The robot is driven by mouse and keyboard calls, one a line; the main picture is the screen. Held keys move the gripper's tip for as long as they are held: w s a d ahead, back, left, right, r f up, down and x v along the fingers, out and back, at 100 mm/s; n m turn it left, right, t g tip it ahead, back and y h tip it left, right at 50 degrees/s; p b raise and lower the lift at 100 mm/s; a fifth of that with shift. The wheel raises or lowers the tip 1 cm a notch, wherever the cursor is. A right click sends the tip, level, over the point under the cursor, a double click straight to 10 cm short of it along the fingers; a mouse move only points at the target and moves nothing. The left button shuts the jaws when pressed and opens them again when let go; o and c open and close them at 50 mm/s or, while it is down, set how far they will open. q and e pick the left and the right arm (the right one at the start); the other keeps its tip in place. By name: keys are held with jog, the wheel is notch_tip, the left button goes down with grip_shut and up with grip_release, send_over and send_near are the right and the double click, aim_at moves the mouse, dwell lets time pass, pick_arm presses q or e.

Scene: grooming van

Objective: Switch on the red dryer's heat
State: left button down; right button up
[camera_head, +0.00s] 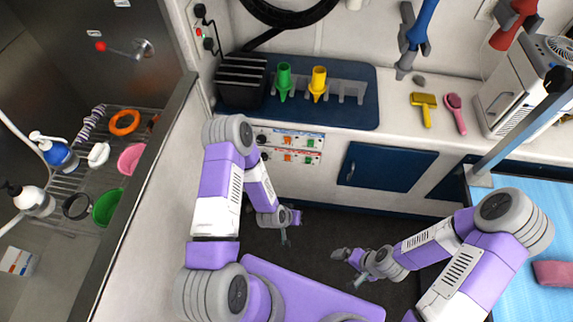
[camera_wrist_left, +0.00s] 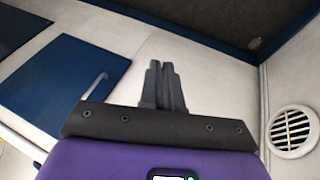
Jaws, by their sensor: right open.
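The red dryer (camera_head: 512,22) hangs on the back wall at the upper right. On the counter front sit two small control strips, an upper strip (camera_head: 290,139) and a lower strip (camera_head: 290,157), with small orange and green switches; their labels are too small to read. My left gripper (camera_head: 287,240) is below and apart from the strips, pointing down near the floor. In the left wrist view its fingers (camera_wrist_left: 165,85) are together with nothing between them. My right gripper (camera_head: 340,256) is open and empty, low in front of the cabinet, to the right of the left one.
A blue dryer (camera_head: 416,35) hangs left of the red one. A blue tray (camera_head: 345,113) with green and yellow nozzles lies on the counter. A blue cabinet door (camera_head: 385,167) is below. A blue table (camera_head: 530,220) stands at the right. A round vent (camera_wrist_left: 291,131) shows in the wrist view.

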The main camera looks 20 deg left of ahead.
pick_arm(q)
jog(key=w+a+f+t+y, duration=0.5)
jog(key=w+a+t+y, duration=0.2)
jog(key=t, duration=0.7)
jog(key=shift+w+a+f+b, duration=0.2)
jog(key=shift+w+a+b, duration=0.3)
jog(key=shift+a, duration=0.35)
jog(key=b, duration=0.6)
send_near(287, 158)
jog(key=b+x, duration=0.2)
jog(key=x, duration=0.5)
jog(key=shift+f, duration=0.1)
